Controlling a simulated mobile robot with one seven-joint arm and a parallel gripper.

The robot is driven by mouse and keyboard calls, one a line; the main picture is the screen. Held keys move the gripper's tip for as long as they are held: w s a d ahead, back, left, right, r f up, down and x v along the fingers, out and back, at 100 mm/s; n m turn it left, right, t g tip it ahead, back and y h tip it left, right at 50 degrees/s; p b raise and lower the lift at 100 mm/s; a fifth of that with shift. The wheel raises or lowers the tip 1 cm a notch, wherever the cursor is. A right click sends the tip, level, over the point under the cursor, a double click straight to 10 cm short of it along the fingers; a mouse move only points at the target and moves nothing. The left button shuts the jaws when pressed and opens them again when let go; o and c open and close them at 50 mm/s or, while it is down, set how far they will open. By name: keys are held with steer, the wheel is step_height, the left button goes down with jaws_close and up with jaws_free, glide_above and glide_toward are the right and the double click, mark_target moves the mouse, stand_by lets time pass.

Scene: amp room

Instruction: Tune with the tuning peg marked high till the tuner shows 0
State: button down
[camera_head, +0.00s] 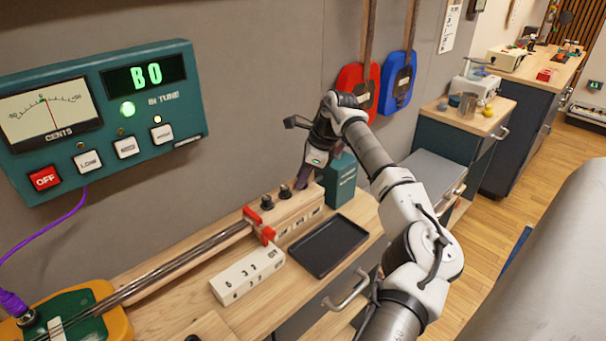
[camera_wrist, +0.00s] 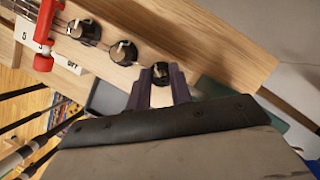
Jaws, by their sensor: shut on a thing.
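The teal tuner (camera_head: 95,115) on the wall shows "B0" in green. Its needle (camera_head: 50,112) stands near the 0 at mid-scale, and the green light (camera_head: 127,109) beside "IN TUNE" is lit. The wooden headstock (camera_head: 313,197) on the bench carries three dark pegs in a row. The near peg (camera_head: 267,201) and middle peg (camera_head: 283,192) are free. My gripper (camera_head: 302,182) is shut on the far end peg (camera_wrist: 160,70), with its purple fingers on either side of it in the wrist view. The peg's label cannot be read.
A black tray (camera_head: 328,245) and a white numbered block (camera_head: 247,276) lie in front of the headstock. A dark green box (camera_head: 340,180) stands close behind my gripper. Red (camera_head: 356,88) and blue (camera_head: 398,82) instruments hang on the wall.

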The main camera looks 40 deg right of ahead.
stand_by(0.4)
steer(key=c, duration=1.3)
jaws_free()
steer(key=shift+o, duration=0.2)
steer(key=shift+r, duration=0.1)
steer(key=b+v, duration=0.2)
steer(key=v, duration=1.1)
steer(key=shift+r, duration=0.4)
steer(key=shift+s+d+f, duration=0.1)
